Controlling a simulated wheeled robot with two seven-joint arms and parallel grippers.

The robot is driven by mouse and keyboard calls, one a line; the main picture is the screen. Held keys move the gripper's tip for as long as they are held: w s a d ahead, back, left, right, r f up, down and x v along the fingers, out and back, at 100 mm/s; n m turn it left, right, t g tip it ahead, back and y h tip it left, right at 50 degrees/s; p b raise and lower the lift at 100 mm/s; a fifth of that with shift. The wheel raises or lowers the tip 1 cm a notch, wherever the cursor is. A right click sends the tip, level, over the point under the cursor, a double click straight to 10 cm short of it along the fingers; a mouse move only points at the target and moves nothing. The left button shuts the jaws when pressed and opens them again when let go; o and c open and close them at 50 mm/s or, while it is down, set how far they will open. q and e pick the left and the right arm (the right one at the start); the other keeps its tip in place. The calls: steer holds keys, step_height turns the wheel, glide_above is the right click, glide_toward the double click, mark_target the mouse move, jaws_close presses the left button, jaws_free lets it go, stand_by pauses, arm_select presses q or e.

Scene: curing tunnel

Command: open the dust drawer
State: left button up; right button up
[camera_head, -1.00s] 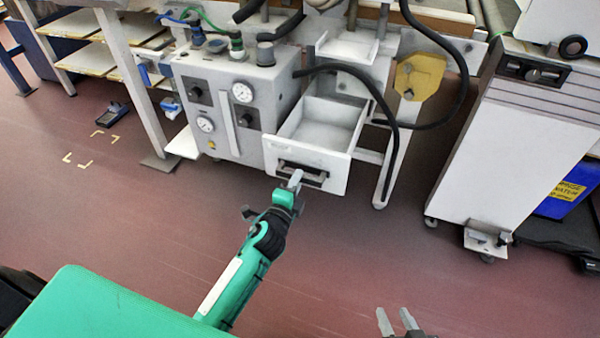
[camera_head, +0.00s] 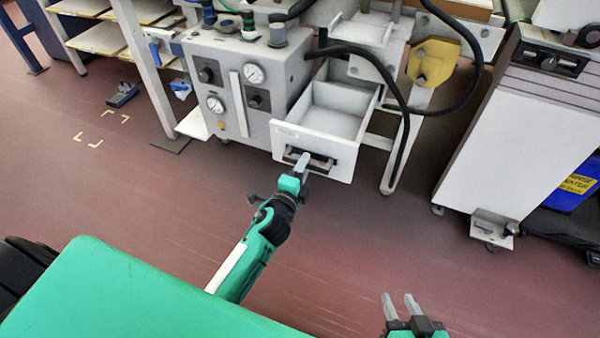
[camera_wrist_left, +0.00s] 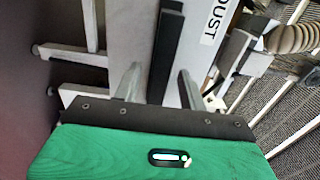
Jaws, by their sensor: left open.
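The dust drawer (camera_head: 318,146) is a white drawer pulled well out of the grey machine, with its empty inside showing. It has a dark handle on its front. In the left wrist view the drawer front (camera_wrist_left: 198,20) carries a "DUST" label, and the dark handle (camera_wrist_left: 168,45) lies between my fingers. My left gripper (camera_head: 301,165) is at the handle with its fingers apart; it also shows in the left wrist view (camera_wrist_left: 158,85). I cannot tell whether a finger touches the handle. My right gripper (camera_head: 401,305) is open and empty, low in the head view, away from the drawer.
The grey machine (camera_head: 232,95) with gauges stands left of the drawer. A black hose (camera_head: 405,135) hangs right of the drawer. A white wheeled cabinet (camera_head: 520,130) stands further right. The red floor in front is clear.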

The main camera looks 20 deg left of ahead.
arm_select(q)
steer(key=s, duration=1.3)
steer(key=shift+s+a, duration=0.25)
steer(key=shift+s, duration=0.15)
